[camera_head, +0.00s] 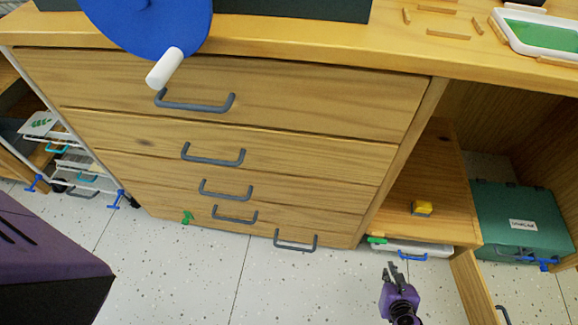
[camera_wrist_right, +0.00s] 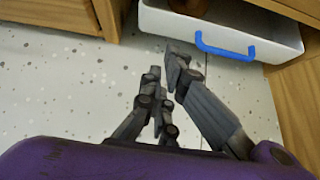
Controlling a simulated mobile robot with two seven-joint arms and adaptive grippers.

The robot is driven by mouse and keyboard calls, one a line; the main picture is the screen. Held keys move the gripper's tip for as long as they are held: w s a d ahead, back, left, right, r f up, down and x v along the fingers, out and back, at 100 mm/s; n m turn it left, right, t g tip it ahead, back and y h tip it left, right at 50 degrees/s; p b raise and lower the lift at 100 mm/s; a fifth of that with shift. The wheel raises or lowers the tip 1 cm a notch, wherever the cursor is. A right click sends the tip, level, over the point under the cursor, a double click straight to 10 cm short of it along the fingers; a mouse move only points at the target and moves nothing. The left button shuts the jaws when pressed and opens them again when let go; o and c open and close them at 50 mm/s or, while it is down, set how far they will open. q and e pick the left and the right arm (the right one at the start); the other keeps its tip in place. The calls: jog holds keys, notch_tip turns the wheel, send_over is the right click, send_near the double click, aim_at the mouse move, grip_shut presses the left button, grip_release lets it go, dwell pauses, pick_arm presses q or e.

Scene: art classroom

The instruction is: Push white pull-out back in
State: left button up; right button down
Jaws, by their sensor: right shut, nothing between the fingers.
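The white pull-out (camera_head: 432,247) sits low under the wooden shelf compartment, right of the drawer chest. Its front carries a blue handle (camera_head: 412,256). In the right wrist view the white pull-out (camera_wrist_right: 177,24) sticks out, with its interior showing and a brown object partly visible inside. My right gripper (camera_head: 388,270) is shut and empty, in front of the pull-out near the floor. In the right wrist view the right gripper (camera_wrist_right: 168,72) has its fingertips just left of and below the blue handle (camera_wrist_right: 225,49); contact cannot be told. My left gripper is not in view.
The wooden drawer chest (camera_head: 250,85) with grey handles stands left of the pull-out. A yellow object (camera_head: 422,208) lies on the shelf above.

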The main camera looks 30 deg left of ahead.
aim_at(385, 249)
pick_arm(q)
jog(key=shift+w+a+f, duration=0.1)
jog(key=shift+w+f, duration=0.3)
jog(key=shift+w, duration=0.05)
pick_arm(e)
jog(key=shift+w+a+f, duration=0.1)
jog(key=shift+w+a, duration=0.15)
jog(key=shift+w, duration=0.5)
jog(key=shift+w+a+f, duration=0.1)
jog(key=shift+w+a, duration=0.2)
jog(key=shift+w, duration=0.5)
jog(key=shift+w+a+f, duration=0.1)
jog(key=shift+w+a, duration=0.15)
jog(key=shift+w, duration=0.5)
jog(key=shift+w+a+b, duration=0.25)
jog(key=shift+w, duration=0.4)
jog(key=shift+w+a+b, duration=0.2)
jog(key=shift+w+a, duration=0.05)
jog(key=shift+w, duration=0.35)
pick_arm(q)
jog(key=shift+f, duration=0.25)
pick_arm(e)
jog(key=shift+s, duration=0.1)
